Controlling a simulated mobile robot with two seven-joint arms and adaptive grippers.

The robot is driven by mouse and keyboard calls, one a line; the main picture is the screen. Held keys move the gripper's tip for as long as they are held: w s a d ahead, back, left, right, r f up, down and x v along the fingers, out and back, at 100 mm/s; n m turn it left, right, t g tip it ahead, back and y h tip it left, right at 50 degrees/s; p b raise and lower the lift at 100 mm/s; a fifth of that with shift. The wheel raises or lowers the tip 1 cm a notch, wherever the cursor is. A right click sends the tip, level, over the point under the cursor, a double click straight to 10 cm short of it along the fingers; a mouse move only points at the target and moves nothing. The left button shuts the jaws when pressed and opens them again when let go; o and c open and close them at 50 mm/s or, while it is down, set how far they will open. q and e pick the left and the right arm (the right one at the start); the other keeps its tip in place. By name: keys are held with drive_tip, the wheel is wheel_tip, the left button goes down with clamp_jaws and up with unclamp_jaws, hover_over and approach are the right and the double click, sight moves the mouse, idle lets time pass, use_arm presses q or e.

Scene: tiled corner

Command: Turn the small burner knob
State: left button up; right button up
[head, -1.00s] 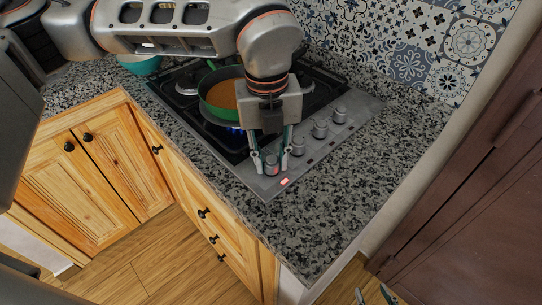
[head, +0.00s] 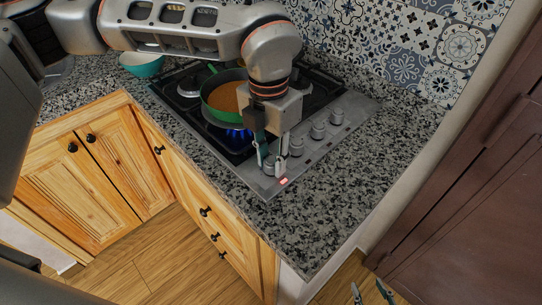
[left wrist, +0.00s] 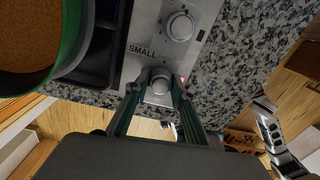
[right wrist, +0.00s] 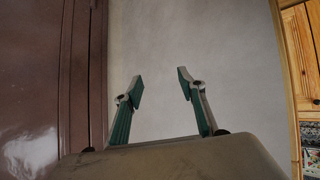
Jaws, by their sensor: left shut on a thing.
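The small burner knob (left wrist: 160,86) is a silver knob below the word SMALL in the left wrist view. In the head view it is the nearest knob of the row (head: 269,169), partly hidden by the fingers. My left gripper (left wrist: 160,84) is shut on it, one fingertip on each side. In the head view this gripper (head: 271,166) points down at the stove's front corner. A red light (head: 283,181) glows beside the knob. My right gripper (right wrist: 158,85) is open and empty before a pale wall. Its fingertips also show at the bottom of the head view (head: 371,292).
A green pan (head: 207,107) with orange-brown contents sits on the stove, with blue flame (head: 237,135) under it. Other knobs (head: 318,130) line the stove's right side. A teal bowl (head: 143,64) stands behind. The granite counter (head: 325,190) at right is clear.

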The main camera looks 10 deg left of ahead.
use_arm(q)
drive_tip(key=m, duration=0.3)
drive_tip(key=shift+r+m+p, duration=0.1)
drive_tip(key=shift+m+p, duration=0.25)
drive_tip(key=shift+m, duration=0.05)
drive_tip(key=m, duration=0.4)
drive_tip(key=shift+m+p, duration=0.3)
drive_tip(key=shift+p, duration=0.1)
drive_tip(key=shift+m, duration=0.8)
drive_tip(key=m+p, duration=0.1)
drive_tip(key=m, duration=0.4)
drive_tip(key=shift+d+m+y, duration=0.1)
drive_tip(key=shift+m+y, duration=0.2)
drive_tip(key=shift+m+p, duration=0.55)
drive_tip(key=shift+m, duration=0.65)
drive_tip(key=shift+m+p, duration=0.35)
drive_tip(key=shift+m, duration=1.45)
